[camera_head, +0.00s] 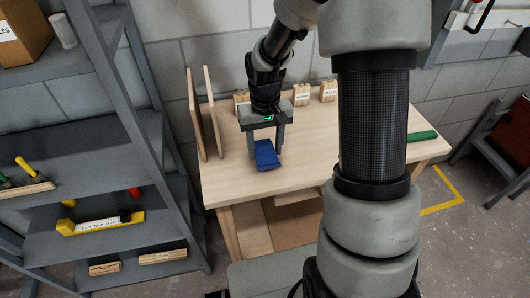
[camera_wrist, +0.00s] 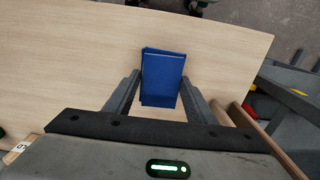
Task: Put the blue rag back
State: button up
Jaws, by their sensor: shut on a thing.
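The blue rag (camera_head: 266,155) is a folded, flat blue cloth. It is between the fingers of my gripper (camera_head: 266,148), above or at the wooden table (camera_head: 340,140); I cannot tell whether it touches the top. In the wrist view the rag (camera_wrist: 162,77) sticks out past the fingertips of my gripper (camera_wrist: 160,88), which are shut on its sides. My gripper points down at the table's left part, right of two upright wooden boards (camera_head: 204,115).
Small labelled wooden blocks (camera_head: 302,97) stand along the table's back edge. A green thing (camera_head: 422,135) lies at the right end. A grey shelf unit (camera_head: 85,150) with tools stands at left. The table's middle is clear. My own arm hides part of it.

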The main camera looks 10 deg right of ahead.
jog(key=shift+f, duration=0.95)
jog(key=shift+f, duration=0.1)
jog(key=o, duration=1)
